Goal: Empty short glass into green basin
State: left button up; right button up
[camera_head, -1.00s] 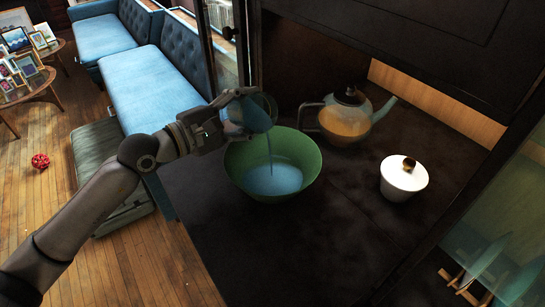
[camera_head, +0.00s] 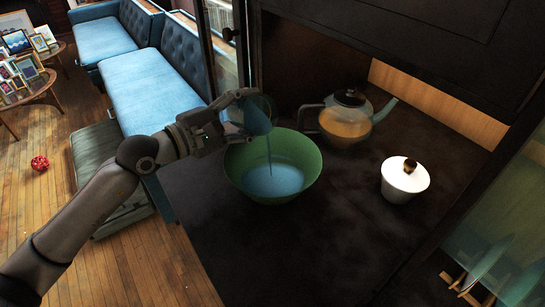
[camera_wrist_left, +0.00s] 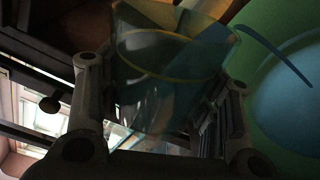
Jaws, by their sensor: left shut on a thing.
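The short glass (camera_head: 257,115) is clear and tilted over the left rim of the green basin (camera_head: 305,150). My left gripper (camera_head: 243,108) is shut on the glass. A thin stream of blue liquid falls from the glass into the basin, where blue liquid (camera_head: 272,182) covers the bottom. In the left wrist view the glass (camera_wrist_left: 165,80) sits between the two fingers, with the stream running from its lip toward the green basin (camera_wrist_left: 255,110) at the right. My right gripper is in neither view.
A glass teapot (camera_head: 345,120) with amber liquid stands behind and right of the basin. A white lidded bowl (camera_head: 404,180) stands farther right. The dark cabinet shelf (camera_head: 320,245) is clear in front. The cabinet's glass door (camera_head: 222,50) is at the left.

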pick_arm(q)
jog(key=shift+b, duration=0.4)
jog(key=shift+m, duration=0.4)
dwell(0.4)
jog(key=shift+f+m+b, duration=0.1)
jog(key=shift+m+b, duration=0.2)
jog(key=shift+b, duration=0.45)
jog(key=shift+s, duration=0.1)
dwell(0.4)
jog(key=shift+d+f+m+b, duration=0.1)
jog(key=shift+m+b, duration=0.3)
jog(key=shift+b, duration=0.35)
dwell(0.5)
jog(key=shift+s+f+m+b, duration=0.15)
jog(key=shift+m+b, duration=0.25)
jog(key=shift+b, duration=0.35)
jog(key=shift+d, duration=0.1)
dwell(0.5)
